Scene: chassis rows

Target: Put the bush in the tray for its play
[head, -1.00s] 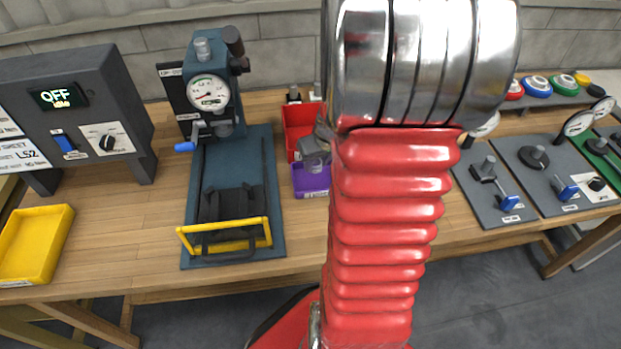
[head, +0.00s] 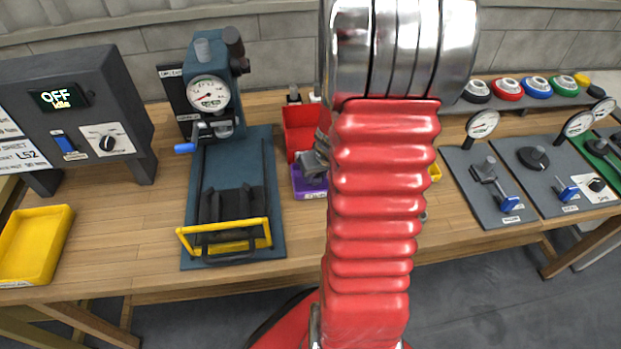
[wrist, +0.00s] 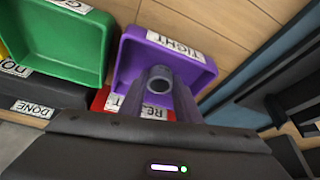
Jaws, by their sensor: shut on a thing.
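My gripper (wrist: 160,100) is shut on a grey, hollow round bush (wrist: 160,78), whose open end shows in the wrist view. The bush appears over the purple tray (wrist: 201,78), which is labelled TIGHT. I cannot tell how high above its floor the bush is. In the head view my gripper (head: 316,162) is at the purple tray (head: 309,190), partly hidden by my arm, and the bush cannot be made out there.
A green tray (wrist: 65,45) lies left of the purple one, with a red tray (wrist: 108,98) beside it. In the head view the press (head: 230,195) stands left of the trays. A yellow tray (head: 35,245) lies far left. Gauge plates (head: 490,190) stand right.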

